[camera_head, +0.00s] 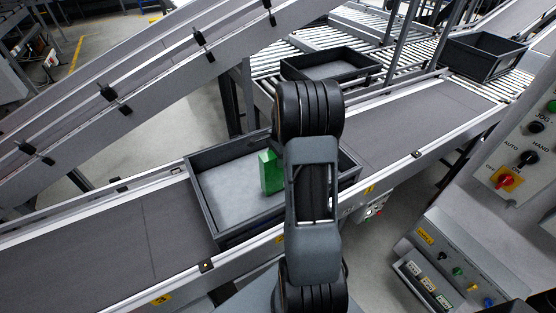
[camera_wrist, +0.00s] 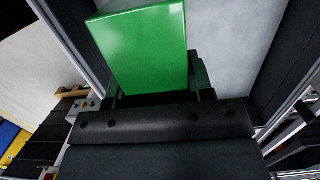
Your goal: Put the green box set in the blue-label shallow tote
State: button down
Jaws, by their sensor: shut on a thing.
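The green box (camera_head: 269,172) shows over the inside of a dark shallow tote (camera_head: 206,207) on the conveyor in the head view. No blue label is visible on this tote. In the wrist view, the green box (camera_wrist: 142,45) fills the upper middle, with the tote's pale floor (camera_wrist: 235,40) behind it. My gripper (camera_wrist: 155,82) is shut on the box, with a dark finger at each side. In the head view my own arm hides the gripper and part of the tote. I cannot tell whether the box touches the tote floor.
A second dark tote (camera_head: 292,70) stands on the rollers behind, and a third (camera_head: 470,67) stands at the upper right. The conveyor belt (camera_head: 110,240) is bare left of the near tote. A control panel (camera_head: 520,155) stands at the right. A sloped conveyor (camera_head: 120,100) crosses the upper left.

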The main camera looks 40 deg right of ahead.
jog(key=shift+f, duration=0.7)
jog(key=shift+f, duration=0.2)
jog(key=c, duration=0.5)
grip_release()
